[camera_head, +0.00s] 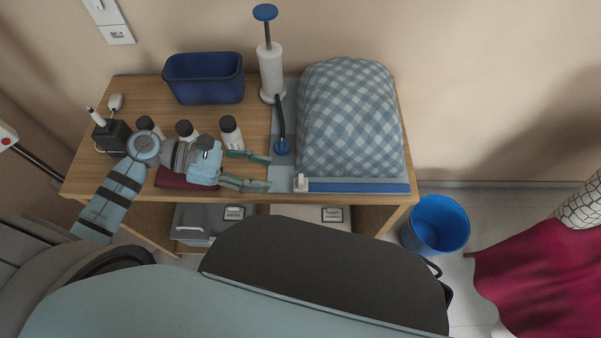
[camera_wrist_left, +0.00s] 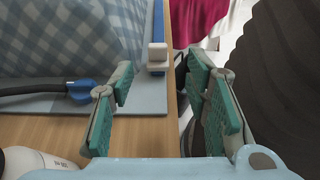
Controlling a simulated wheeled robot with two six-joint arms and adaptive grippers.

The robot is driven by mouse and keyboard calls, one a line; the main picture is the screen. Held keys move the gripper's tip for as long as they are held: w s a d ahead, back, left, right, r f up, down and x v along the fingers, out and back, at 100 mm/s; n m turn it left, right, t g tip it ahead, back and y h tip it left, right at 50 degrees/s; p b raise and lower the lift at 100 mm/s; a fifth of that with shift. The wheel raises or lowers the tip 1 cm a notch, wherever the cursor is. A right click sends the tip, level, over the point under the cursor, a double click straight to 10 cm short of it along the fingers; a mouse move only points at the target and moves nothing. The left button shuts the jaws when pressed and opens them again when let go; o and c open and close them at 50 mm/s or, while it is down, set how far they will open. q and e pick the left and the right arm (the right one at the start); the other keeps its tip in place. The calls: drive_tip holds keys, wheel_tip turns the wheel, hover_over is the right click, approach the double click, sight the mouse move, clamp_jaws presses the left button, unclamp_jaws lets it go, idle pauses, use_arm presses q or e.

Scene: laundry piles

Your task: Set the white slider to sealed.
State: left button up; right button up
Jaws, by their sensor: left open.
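The white slider (camera_head: 301,182) sits at the left end of the blue sealing strip (camera_head: 358,186) along the front edge of a bag. The bag (camera_head: 350,117) bulges, with a blue and white checked cloth inside. In the left wrist view, the slider (camera_wrist_left: 157,57) stands ahead, beyond the fingertips, on the near end of the strip (camera_wrist_left: 157,20). My left gripper (camera_head: 269,172) is open and empty, with its fingers pointing right toward the slider, a short gap away. The left gripper also shows in the left wrist view (camera_wrist_left: 165,85). My right gripper is not in view.
A blue-ended hose (camera_head: 281,135) lies on the bag's left side, near a white hand pump (camera_head: 270,75). White bottles (camera_head: 230,132) stand behind my left gripper. A blue bin (camera_head: 204,78) is at the back. A blue bucket (camera_head: 436,224) stands on the floor at right.

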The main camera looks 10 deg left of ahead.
sight(301, 178)
use_arm(q)
drive_tip(key=x, duration=0.9)
drive_tip(key=shift+w+a+r, duration=0.1)
drive_tip(key=shift+w, duration=0.2)
drive_tip(key=shift+d+f, duration=0.2)
drive_tip(key=shift+d, duration=0.2)
clamp_jaws()
